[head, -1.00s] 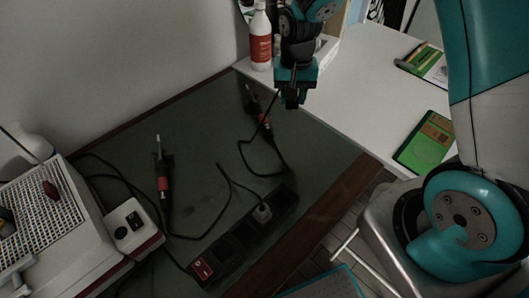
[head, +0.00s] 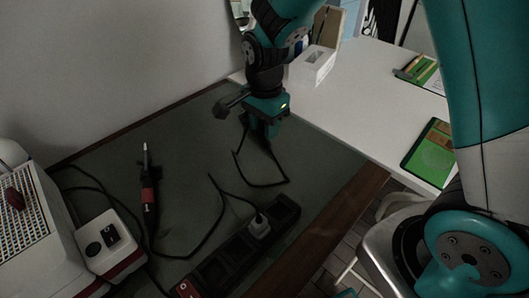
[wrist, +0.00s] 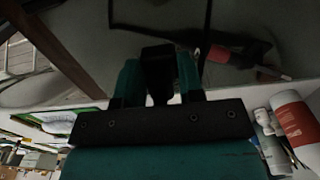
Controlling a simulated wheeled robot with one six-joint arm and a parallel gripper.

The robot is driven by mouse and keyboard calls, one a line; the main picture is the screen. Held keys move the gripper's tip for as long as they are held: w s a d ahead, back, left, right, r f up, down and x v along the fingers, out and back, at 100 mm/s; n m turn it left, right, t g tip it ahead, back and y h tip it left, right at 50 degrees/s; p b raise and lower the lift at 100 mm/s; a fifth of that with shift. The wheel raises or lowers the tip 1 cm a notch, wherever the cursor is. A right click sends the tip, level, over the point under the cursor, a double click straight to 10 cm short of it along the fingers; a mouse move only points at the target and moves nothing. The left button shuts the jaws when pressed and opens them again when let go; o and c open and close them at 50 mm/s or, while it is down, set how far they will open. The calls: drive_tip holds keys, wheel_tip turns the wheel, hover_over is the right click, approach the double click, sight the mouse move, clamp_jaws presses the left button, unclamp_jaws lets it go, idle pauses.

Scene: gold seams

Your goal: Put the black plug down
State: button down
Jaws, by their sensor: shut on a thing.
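My gripper (head: 264,130) is low over the far part of the dark green mat (head: 190,131), pointing down. In the wrist view its two teal fingers (wrist: 159,88) are shut on the black plug (wrist: 157,62), which sits between them. The plug is hard to make out in the head view, where my gripper covers it. I cannot tell whether the plug touches the mat.
A black power strip (head: 226,262) with a grey plug (head: 259,226) in it lies at the front. A soldering iron (head: 148,190) lies left on the mat. A black cable (head: 262,185) curves below. A bottle (wrist: 293,118) stands nearby.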

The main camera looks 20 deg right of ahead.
sight(265, 163)
wheel_tip(265, 163, down, 8)
drive_tip(key=shift+f, duration=0.1)
drive_tip(key=shift+f+b, duration=0.1)
drive_tip(key=shift+b, duration=0.25)
drive_tip(key=shift+f, duration=0.5)
drive_tip(key=c, duration=0.8)
unclamp_jaws()
drive_tip(key=shift+o, duration=0.2)
